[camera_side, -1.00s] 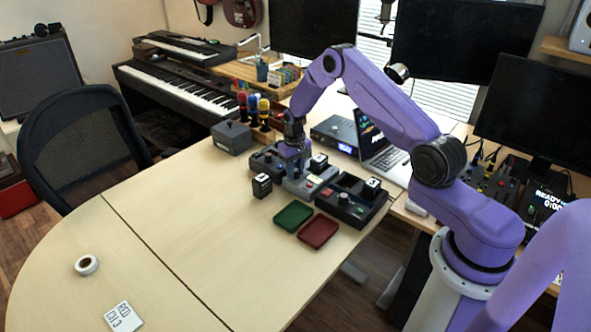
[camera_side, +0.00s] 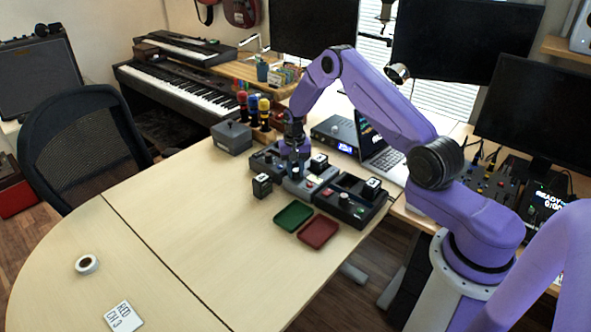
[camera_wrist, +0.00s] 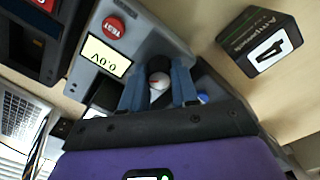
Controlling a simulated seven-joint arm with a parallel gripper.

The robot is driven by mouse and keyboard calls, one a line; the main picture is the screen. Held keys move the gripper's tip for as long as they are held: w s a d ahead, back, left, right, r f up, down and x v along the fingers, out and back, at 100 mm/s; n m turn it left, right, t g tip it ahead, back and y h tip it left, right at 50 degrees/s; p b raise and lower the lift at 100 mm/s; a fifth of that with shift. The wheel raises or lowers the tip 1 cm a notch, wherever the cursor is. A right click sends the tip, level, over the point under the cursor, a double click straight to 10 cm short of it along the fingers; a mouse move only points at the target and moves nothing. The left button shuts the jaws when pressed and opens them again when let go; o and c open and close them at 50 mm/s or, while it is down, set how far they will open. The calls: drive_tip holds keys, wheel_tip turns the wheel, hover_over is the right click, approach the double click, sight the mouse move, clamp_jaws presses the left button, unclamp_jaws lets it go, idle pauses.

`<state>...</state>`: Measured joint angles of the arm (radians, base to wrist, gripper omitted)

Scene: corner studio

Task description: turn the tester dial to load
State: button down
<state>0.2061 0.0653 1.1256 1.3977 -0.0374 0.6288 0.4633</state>
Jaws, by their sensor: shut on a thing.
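The grey tester (camera_wrist: 140,45) fills the upper middle of the wrist view, with a yellow display reading 0.0V (camera_wrist: 105,57) and a red TEST button (camera_wrist: 113,28). The fingers are shut on the dial from both sides. The lower part of the dial and any position labels near it are hidden.
A dark battery block (camera_wrist: 262,42) marked 4 stands beside the tester; it also shows in the side view (camera_side: 262,186). Green (camera_side: 293,216) and red (camera_side: 318,231) trays lie in front. A laptop (camera_side: 380,150) is behind. The table's left part is mostly clear.

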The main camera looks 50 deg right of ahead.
sight(294, 170)
drive_tip(key=c, duration=0.8)
unclamp_jaws()
drive_tip(key=shift+c, duration=0.2)
wheel_tip(294, 170, up, 18)
drive_tip(key=shift+w+a+f, duration=0.15)
drive_tip(key=shift+f, duration=0.1)
